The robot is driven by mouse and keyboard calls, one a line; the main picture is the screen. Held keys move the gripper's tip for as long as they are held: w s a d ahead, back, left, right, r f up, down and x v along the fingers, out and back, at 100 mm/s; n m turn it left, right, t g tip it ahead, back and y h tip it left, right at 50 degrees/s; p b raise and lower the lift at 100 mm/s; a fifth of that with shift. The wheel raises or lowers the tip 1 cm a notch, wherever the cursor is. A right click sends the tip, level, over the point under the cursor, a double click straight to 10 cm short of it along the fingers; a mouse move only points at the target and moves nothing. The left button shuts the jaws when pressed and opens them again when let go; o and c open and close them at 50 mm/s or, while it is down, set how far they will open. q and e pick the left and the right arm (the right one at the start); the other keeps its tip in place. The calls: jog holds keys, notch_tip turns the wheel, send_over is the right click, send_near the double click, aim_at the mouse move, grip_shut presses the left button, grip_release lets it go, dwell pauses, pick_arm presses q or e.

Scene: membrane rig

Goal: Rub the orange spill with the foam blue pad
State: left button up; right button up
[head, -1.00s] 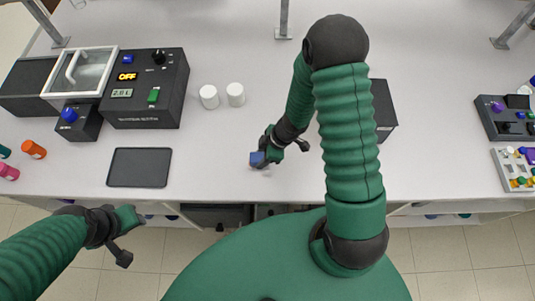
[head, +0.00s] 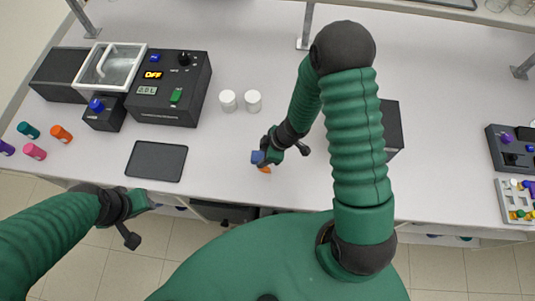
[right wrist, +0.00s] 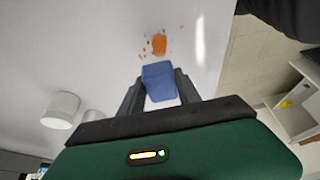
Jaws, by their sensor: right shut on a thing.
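The foam blue pad (right wrist: 158,82) is held between the fingers of my right gripper (right wrist: 160,90), seen in the right wrist view. In the head view the pad (head: 258,157) shows at the tip of my right gripper (head: 265,152), over the table. The orange spill (right wrist: 159,44) is a blot with small drops around it, just beyond the pad in the right wrist view. In the head view a bit of the spill (head: 265,170) shows right below the pad. I cannot tell whether the pad touches the table. My left gripper (head: 143,201) is at the table's front edge, away from the spill; its fingers are unclear.
Two white cylinders (head: 241,101) stand behind the pad. A dark tray (head: 157,161) lies to the left, before a black control box (head: 168,88). A dark box (head: 392,128) stands behind my right arm. Several coloured bottles (head: 61,134) lie far left. The table around the spill is clear.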

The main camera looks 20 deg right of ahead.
jog(key=shift+a+r+p, duration=0.3)
jog(key=shift+r, duration=0.35)
jog(key=shift+a+r, duration=0.25)
jog(key=shift+r, duration=0.05)
pick_arm(q)
jog(key=shift+s+a+r, duration=0.2)
jog(key=shift+a+r, duration=0.1)
jog(key=shift+r, duration=0.45)
pick_arm(e)
jog(key=shift+s+d, duration=0.1)
pick_arm(q)
jog(key=shift+w+d, duration=0.1)
jog(key=shift+d, duration=0.35)
pick_arm(e)
jog(key=shift+d+f, duration=0.15)
jog(key=shift+d, duration=0.25)
pick_arm(q)
jog(key=shift+a, duration=0.15)
pick_arm(e)
jog(key=shift+a, duration=0.15)
